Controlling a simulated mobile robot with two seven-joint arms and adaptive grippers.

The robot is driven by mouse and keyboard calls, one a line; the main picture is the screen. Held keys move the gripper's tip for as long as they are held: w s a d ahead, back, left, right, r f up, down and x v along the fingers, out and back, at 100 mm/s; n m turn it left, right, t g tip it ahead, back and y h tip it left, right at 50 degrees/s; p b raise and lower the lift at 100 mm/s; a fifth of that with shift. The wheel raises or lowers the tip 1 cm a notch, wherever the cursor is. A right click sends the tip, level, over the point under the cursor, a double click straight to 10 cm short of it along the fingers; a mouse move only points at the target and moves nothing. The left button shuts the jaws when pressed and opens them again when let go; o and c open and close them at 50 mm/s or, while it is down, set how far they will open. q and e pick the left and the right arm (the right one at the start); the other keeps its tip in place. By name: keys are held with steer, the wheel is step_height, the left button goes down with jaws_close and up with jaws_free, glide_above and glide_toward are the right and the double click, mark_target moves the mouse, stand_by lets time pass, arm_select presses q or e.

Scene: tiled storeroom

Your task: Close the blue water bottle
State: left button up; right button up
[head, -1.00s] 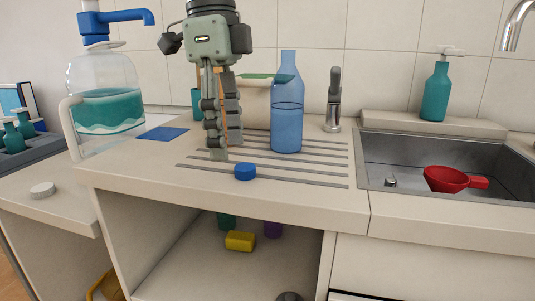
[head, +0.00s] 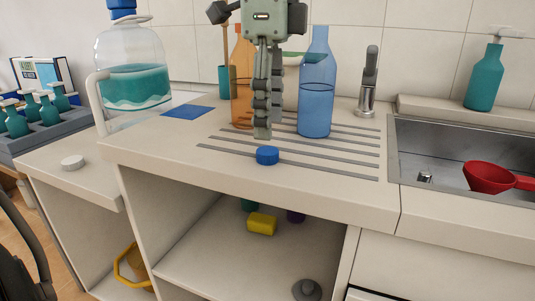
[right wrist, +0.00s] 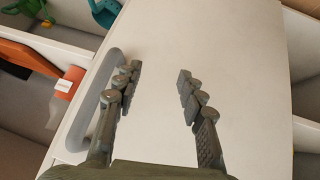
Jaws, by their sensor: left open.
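The blue water bottle (head: 316,98) stands upright on the ribbed part of the counter; its mouth looks uncapped. A blue cap (head: 267,155) lies on the counter in front of it, to its left. My left gripper (head: 262,134) points down just behind and above the cap, left of the bottle. It is open and empty, seen nearly edge-on, so its finger gap is hard to see. My right gripper (right wrist: 159,73) shows in the right wrist view, open and empty above a pale panel. The bottle and cap are not seen there.
An orange bottle (head: 241,85) stands partly hidden behind my left gripper. A tap (head: 368,85) and a sink (head: 425,160) with a red scoop (head: 488,177) are at right. The counter's front strip is clear.

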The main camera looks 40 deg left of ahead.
mark_target(267, 150)
arm_select(q)
steer(key=f, duration=0.5)
steer(key=shift+w+a, duration=0.25)
steer(key=shift+a, duration=0.15)
steer(key=c, duration=0.8)
